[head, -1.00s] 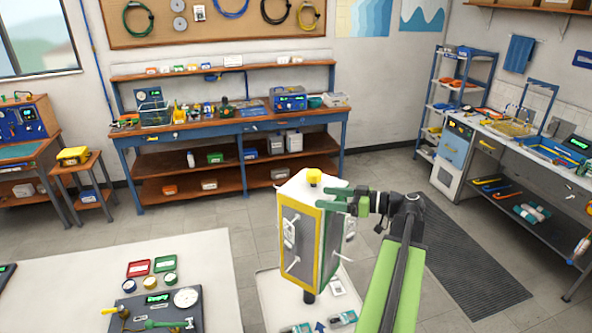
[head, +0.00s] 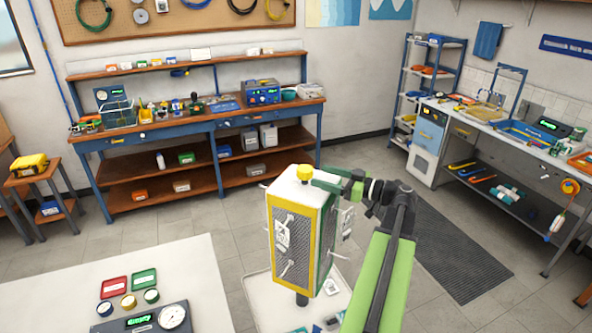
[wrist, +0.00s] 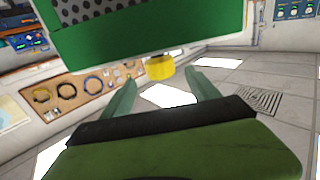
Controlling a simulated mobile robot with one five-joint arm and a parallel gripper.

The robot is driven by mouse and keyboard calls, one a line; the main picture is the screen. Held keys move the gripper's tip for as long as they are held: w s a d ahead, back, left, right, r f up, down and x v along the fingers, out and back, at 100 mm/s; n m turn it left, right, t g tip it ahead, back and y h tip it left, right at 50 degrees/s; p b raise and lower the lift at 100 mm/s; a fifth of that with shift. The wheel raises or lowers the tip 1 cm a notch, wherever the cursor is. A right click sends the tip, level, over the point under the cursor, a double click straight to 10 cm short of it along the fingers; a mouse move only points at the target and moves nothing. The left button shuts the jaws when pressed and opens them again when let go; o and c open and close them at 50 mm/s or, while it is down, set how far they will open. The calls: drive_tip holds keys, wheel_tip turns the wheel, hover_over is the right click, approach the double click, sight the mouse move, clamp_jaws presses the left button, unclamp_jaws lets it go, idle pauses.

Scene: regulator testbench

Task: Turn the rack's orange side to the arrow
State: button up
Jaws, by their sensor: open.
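The rack (head: 293,245) is a tall white-topped box on a dark post, with a yellow knob (head: 305,173) on top. Its yellow-edged perforated side, with white fittings, faces me and a green-edged side (head: 328,235) faces right. I see no orange side; the far sides are hidden. My gripper (head: 318,181) is open at the rack's top right, close to the knob; I cannot tell whether it touches. In the wrist view, the green-edged side (wrist: 150,38) hangs across the top, and the knob (wrist: 160,68) shows beyond the open fingers (wrist: 160,92). I cannot make out the arrow now.
The rack stands over a white surface (head: 262,300) with small items at its front. A white table (head: 190,262) with a gauge (head: 172,317) and small trays is at left. A wooden workbench (head: 200,125) is behind. Floor is open at right, with a dark mat (head: 450,255).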

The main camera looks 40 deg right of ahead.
sight(298, 169)
drive_tip(key=x, duration=0.9)
drive_tip(key=shift+w+a+f, duration=0.1)
drive_tip(key=shift+w+a, duration=0.05)
drive_tip(key=shift+w, duration=0.15)
clamp_jaws()
